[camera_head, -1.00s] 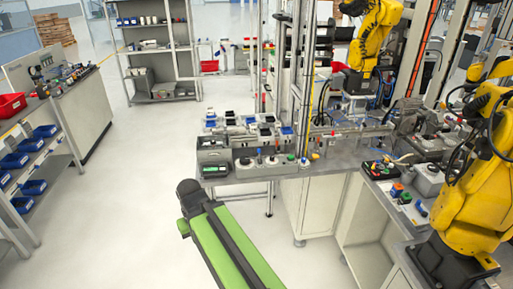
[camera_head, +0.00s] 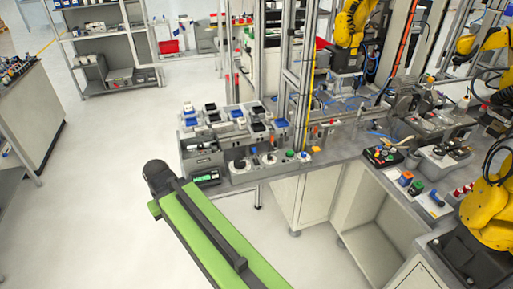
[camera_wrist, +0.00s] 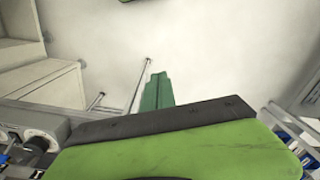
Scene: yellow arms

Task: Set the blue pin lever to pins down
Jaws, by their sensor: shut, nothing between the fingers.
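I cannot make out the blue pin lever for certain. A small upright blue piece (camera_head: 252,151) stands among the knobs on the front panel (camera_head: 243,176) of the bench, too small to read its position. My gripper shows in the wrist view (camera_wrist: 157,76) as narrow dark green fingers, shut and empty, over the pale floor. In the head view my green arm reaches out in front of the bench. The fingers cannot be told apart there. My gripper is apart from the panel.
The grey bench (camera_head: 345,158) holds trays of parts at its left end. A black box with coloured buttons (camera_head: 384,155) sits on its right side. A yellow robot arm (camera_head: 490,212) stands at the right. The floor (camera_head: 90,190) left of the bench is clear.

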